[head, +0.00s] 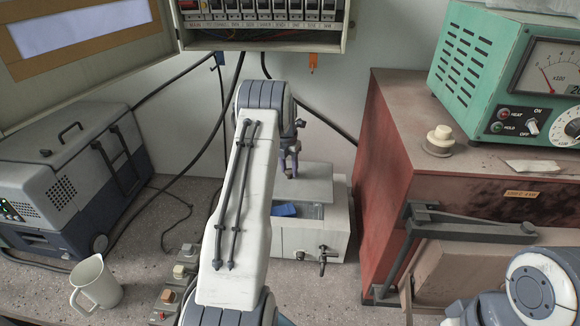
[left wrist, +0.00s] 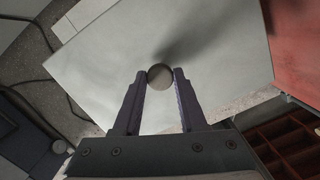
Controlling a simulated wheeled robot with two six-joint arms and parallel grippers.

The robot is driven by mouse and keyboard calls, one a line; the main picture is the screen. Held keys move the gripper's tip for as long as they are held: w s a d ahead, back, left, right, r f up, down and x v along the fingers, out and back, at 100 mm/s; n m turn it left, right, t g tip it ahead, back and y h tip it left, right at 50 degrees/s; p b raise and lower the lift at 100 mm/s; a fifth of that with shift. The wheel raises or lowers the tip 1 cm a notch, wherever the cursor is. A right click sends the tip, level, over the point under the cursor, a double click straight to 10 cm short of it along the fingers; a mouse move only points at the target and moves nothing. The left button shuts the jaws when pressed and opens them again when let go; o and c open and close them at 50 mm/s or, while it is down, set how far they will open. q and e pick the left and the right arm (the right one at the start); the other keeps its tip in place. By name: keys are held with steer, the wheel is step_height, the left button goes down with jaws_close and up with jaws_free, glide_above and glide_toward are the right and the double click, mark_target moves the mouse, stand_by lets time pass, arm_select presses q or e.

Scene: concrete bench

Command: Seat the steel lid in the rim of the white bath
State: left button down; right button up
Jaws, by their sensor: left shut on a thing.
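My left gripper (head: 291,163) is shut on the knob of the steel lid (head: 316,187), a flat grey plate. In the left wrist view the round knob sits between the two fingertips (left wrist: 160,77) and the lid (left wrist: 215,45) spreads out beyond them. The white bath (head: 308,240) stands on the bench, with a tap on its front. The lid is over its back part, and the front of the opening shows a blue thing inside. I cannot tell whether the lid touches the rim. My arm hides the bath's left side. My right gripper is out of view.
A red-brown cabinet (head: 372,165) stands close to the right of the bath, with a green meter box (head: 480,75) on top. A grey cooler-like case (head: 65,180) and a white jug (head: 94,283) are at the left. Cables hang behind. Small switch boxes (head: 180,272) sit at the front.

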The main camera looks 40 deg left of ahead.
mark_target(289, 179)
arm_select(q)
step_height(289, 179, down, 6)
steer(key=b, duration=0.3)
steer(key=shift+r, duration=0.25)
steer(key=shift+f+b, duration=0.45)
steer(key=shift+f, duration=0.3)
steer(key=shift+f, duration=0.4)
steer(key=shift+f+b, duration=0.5)
steer(key=shift+f, duration=0.3)
steer(key=shift+f+b, duration=0.35)
steer(key=shift+b, duration=0.05)
stand_by(0.3)
